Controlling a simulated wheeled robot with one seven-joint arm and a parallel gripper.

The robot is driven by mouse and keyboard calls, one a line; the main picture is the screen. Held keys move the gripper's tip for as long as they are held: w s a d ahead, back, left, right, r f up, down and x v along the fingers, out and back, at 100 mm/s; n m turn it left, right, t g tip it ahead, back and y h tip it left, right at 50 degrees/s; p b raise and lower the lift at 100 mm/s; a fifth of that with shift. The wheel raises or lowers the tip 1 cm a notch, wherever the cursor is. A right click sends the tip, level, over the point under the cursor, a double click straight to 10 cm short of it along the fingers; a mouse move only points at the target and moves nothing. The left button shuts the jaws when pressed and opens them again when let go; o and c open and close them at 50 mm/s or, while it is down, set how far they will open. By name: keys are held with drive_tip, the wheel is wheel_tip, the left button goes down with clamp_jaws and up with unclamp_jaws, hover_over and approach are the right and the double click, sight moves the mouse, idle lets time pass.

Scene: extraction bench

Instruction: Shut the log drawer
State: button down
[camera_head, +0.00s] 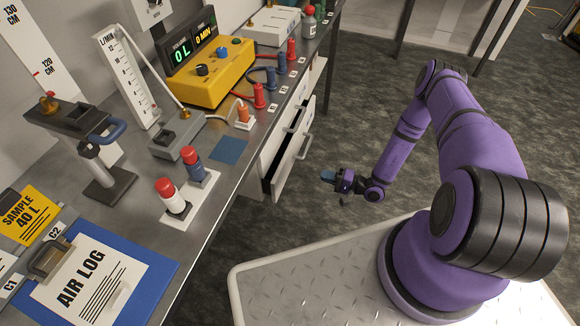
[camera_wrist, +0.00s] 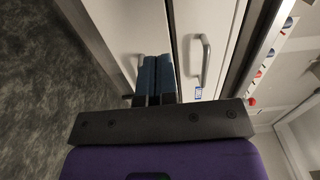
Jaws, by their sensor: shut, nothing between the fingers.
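The open drawer (camera_head: 291,165) is a white-fronted drawer under the bench, standing out from the cabinet, with a dark gap behind its front. Its front also shows in the wrist view (camera_wrist: 118,30). I cannot read a name on it. My gripper (camera_head: 328,175) is shut and empty, just to the right of the drawer front, at about its height. In the wrist view, the blue fingertips (camera_wrist: 157,62) point at the white front. Whether they touch it is unclear. The fingers and the mount hide part of it.
Another white front with a grey bar handle (camera_wrist: 205,60) lies beside it. The metal bench (camera_head: 222,185) above holds a yellow meter box (camera_head: 208,72), red and blue plugs, and a clipboard marked AIR LOG (camera_head: 90,280). Grey floor (camera_head: 345,120) in front of the drawers is clear.

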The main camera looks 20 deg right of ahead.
sight(285, 164)
drive_tip(key=x, duration=1.4)
drive_tip(key=shift+a, duration=0.1)
drive_tip(key=x, duration=0.4)
drive_tip(key=shift+w+a, duration=0.15)
drive_tip(key=shift+a, duration=0.05)
drive_tip(key=shift+w+r, duration=0.1)
